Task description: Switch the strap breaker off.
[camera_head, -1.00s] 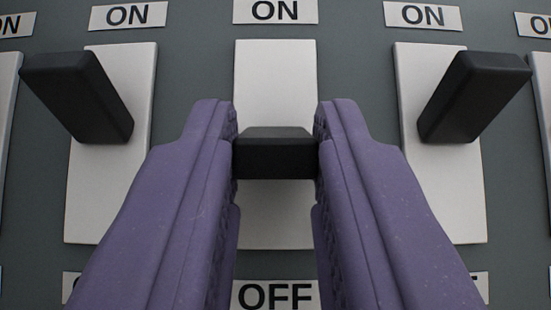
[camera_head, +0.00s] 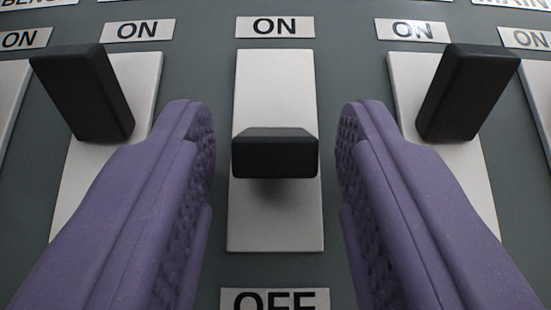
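A black breaker lever (camera_head: 275,155) sits on a white plate (camera_head: 275,90) in the middle of the view. It points out toward the camera, and its end face looks lower than those of the levers on either side. An ON label (camera_head: 275,27) is above the plate and an OFF label (camera_head: 275,300) is below it, cut by the frame edge. My gripper (camera_head: 275,140) has two purple fingers, one on each side of this lever. The fingers are open, with a clear gap to the lever on both sides. The strap name label is not in view.
A black lever (camera_head: 85,92) on the left and another (camera_head: 467,92) on the right stand raised toward their ON labels, close to the outer sides of my fingers. More white plates show at both edges. The grey panel fills the background.

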